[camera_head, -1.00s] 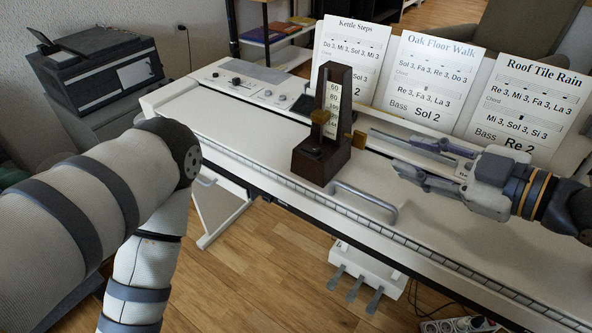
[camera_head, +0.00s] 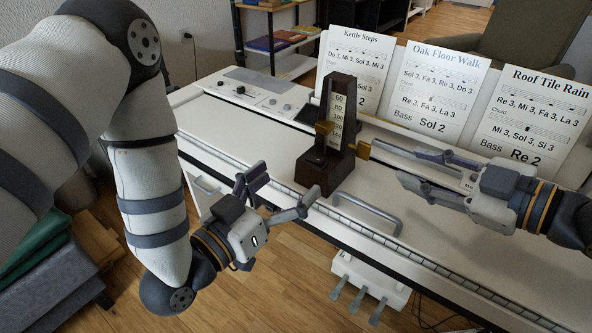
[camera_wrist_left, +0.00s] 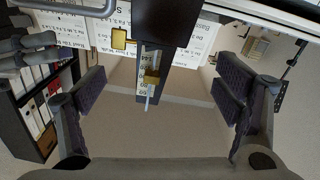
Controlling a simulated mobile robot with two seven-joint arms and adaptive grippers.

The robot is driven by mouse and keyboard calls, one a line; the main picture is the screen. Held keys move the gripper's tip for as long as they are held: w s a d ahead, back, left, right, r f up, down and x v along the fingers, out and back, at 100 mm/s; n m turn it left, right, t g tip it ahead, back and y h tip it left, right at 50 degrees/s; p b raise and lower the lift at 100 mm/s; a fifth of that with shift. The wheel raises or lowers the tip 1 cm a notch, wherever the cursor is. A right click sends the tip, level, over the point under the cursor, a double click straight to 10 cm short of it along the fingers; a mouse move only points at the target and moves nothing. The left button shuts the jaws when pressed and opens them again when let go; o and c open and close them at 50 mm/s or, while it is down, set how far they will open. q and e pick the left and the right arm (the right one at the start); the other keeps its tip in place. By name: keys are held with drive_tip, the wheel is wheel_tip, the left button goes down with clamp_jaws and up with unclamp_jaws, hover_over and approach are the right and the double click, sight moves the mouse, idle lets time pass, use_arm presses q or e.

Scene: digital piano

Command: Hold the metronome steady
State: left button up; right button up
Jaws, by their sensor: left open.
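The metronome (camera_head: 327,150) is a dark wooden, tapered block with a white number scale and a brass weight. It stands upright on the closed piano lid, in the middle of the head view. It also shows upside down in the left wrist view (camera_wrist_left: 167,25), between the spread fingers. My left gripper (camera_head: 284,192) is open and empty, just left of and in front of the metronome's base, apart from it. My right gripper (camera_head: 390,165) is to the right of the metronome, its fingers spread and pointing at the brass key (camera_head: 363,150) on its side. I see a gap between its fingers.
The white digital piano (camera_head: 225,125) has a grey handle (camera_head: 368,212) on its lid, right of the metronome. Several song sheets (camera_head: 436,92) stand behind. A control panel (camera_head: 250,88) is at the left end. The lid left of the metronome is clear.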

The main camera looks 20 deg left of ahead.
sight(327, 147)
use_arm(q)
drive_tip(key=x, duration=0.8)
drive_tip(key=shift+w, duration=0.3)
drive_tip(key=shift+c, duration=0.5)
clamp_jaws()
use_arm(e)
clamp_jaws()
use_arm(q)
drive_tip(key=shift+s, duration=0.1)
idle(1.0)
